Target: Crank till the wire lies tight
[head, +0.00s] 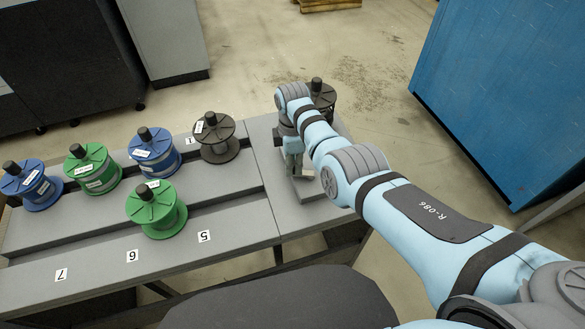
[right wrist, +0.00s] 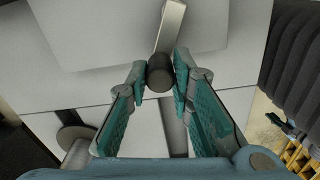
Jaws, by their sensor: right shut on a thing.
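My right gripper (head: 296,163) is over the right end of the bench, mostly hidden under its wrist in the head view. In the right wrist view its two fingertips (right wrist: 160,75) are closed on the dark round knob of the crank (right wrist: 159,73). The crank's pale metal arm (right wrist: 170,27) runs away from the knob toward the top of that view. A dark spool (head: 322,95) stands behind my right wrist, partly hidden. I cannot make out the wire's course or tension. My left gripper is not in view.
On the grey bench (head: 100,278) stand blue spools (head: 155,153), green spools (head: 157,211) and a dark brown spool (head: 216,138), left of my arm. White labels 5, 6 and 7 mark the front edge. A blue cabinet (head: 505,90) stands at the right.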

